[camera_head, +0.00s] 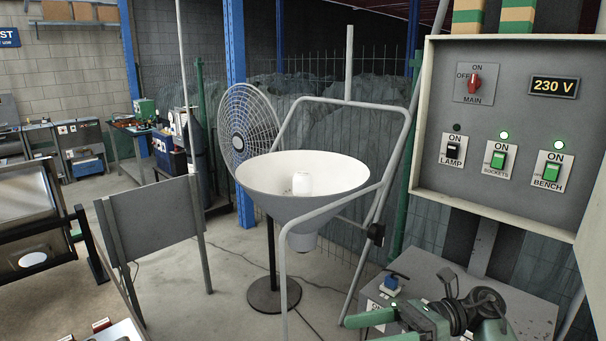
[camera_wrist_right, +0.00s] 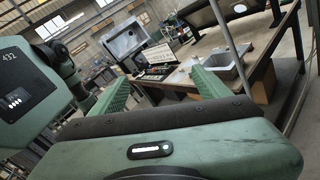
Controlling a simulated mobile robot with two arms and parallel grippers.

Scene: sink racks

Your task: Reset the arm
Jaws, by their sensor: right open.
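My right gripper (camera_head: 358,330) comes in at the bottom right of the head view, low in front of a grey box. Its green fingers point left. In the right wrist view its two green fingers (camera_wrist_right: 155,88) stand wide apart with nothing between them. The gripper is open and empty. My left gripper is not in view.
A grey switch panel (camera_head: 460,150) stands at the right, with green lights lit above the sockets and bench switches. A white bowl-shaped lamp (camera_head: 262,205) in a tube frame and a fan (camera_head: 243,130) stand mid-view. A workbench (camera_wrist_right: 180,72) shows beyond the fingers.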

